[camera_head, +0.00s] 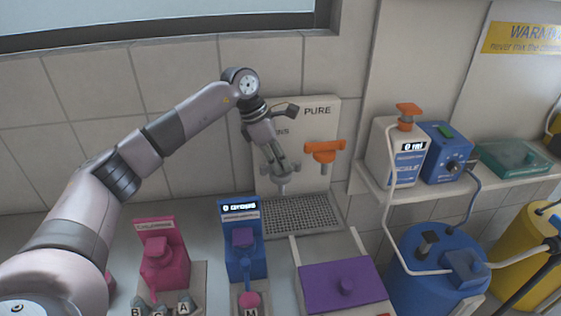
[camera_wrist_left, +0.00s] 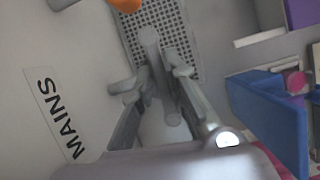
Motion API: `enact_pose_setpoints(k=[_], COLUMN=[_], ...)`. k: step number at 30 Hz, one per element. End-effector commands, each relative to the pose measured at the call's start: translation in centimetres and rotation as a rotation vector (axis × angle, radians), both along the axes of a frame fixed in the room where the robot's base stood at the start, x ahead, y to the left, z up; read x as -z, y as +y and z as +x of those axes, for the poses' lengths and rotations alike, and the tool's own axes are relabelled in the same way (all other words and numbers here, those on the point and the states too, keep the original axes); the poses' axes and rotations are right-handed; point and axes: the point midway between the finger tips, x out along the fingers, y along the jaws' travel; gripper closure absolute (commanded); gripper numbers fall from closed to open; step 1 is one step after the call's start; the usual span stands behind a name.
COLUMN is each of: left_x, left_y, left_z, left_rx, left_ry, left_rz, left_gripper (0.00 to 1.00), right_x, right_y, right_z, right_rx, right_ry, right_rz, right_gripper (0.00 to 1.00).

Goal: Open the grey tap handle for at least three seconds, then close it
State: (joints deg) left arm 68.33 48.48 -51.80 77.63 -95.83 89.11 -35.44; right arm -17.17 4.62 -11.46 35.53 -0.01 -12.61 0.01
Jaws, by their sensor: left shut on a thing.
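The grey tap (camera_head: 283,181) sits on the wall panel under the MAINS label, above a grated drain. It also shows in the wrist view (camera_wrist_left: 150,42), with its spout toward the grate. My left gripper (camera_head: 275,160) comes down from above onto the top of the tap. In the wrist view its two fingers (camera_wrist_left: 160,80) lie on either side of the grey handle, shut on it. The fingers hide part of the handle, so its exact angle is hard to tell. I cannot make out any water flowing. My right gripper is in neither view.
An orange tap (camera_head: 323,151) under the PURE label is close to the right. The drain grate (camera_head: 300,216) lies below. A blue device (camera_head: 242,255), a pink device (camera_head: 163,262) and a purple-lidded box (camera_head: 344,285) stand in front. A shelf with instruments is at right.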

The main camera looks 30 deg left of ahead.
Motion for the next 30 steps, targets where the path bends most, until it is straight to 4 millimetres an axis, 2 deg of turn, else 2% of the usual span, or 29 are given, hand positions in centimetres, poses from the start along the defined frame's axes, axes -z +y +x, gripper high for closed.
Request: enact_pose_setpoints(k=[16,17,18,24,30], left_x=[-0.14,-0.14,-0.14,-0.08,-0.03], left_y=[-0.02,-0.03,-0.02,-0.03,-0.02], left_z=[0.04,0.04,0.04,0.02,0.01], left_rx=[0.023,0.023,0.023,0.022,0.021], left_ry=[-0.005,-0.005,-0.005,-0.003,-0.001], left_rz=[0.000,0.000,0.000,0.000,0.001], left_gripper=[1.00,0.85,0.82,0.69,0.68], right_x=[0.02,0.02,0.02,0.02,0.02], right_y=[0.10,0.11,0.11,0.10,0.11], right_z=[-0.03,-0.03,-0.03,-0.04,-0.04], right_rx=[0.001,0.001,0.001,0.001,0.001], right_ry=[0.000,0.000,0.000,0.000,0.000], right_rz=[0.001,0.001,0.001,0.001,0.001], right_gripper=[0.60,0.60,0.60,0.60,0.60])
